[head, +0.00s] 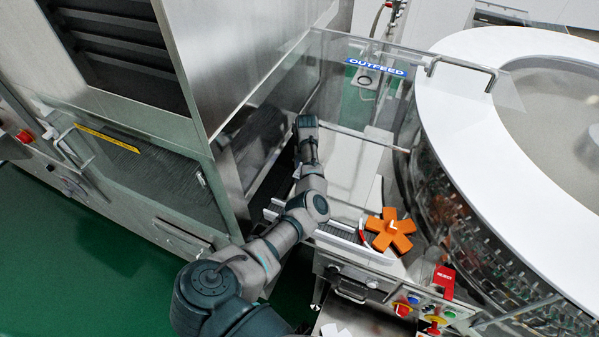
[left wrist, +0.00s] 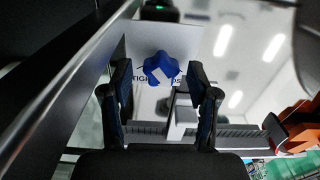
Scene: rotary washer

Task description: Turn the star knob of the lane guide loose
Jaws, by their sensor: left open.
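A blue star knob (left wrist: 160,68) shows in the left wrist view, in front of a pale plate with partly covered lettering. My left gripper (left wrist: 159,84) is open, with one finger on each side of the knob in the picture. The fingers look apart from the knob, and nothing is held. In the head view my left arm reaches into the clear outfeed enclosure; its gripper and the blue knob cannot be made out there. The lane guide rail (head: 340,244) runs along the conveyor below the arm. My right gripper is in neither view.
An orange star wheel (head: 390,230) stands right of the arm, beside the round washer (head: 450,110). A clear guard with an OUTFEED label (head: 376,67) encloses the area. A steel cabinet (head: 240,50) stands left. A button panel (head: 425,308) is at the front.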

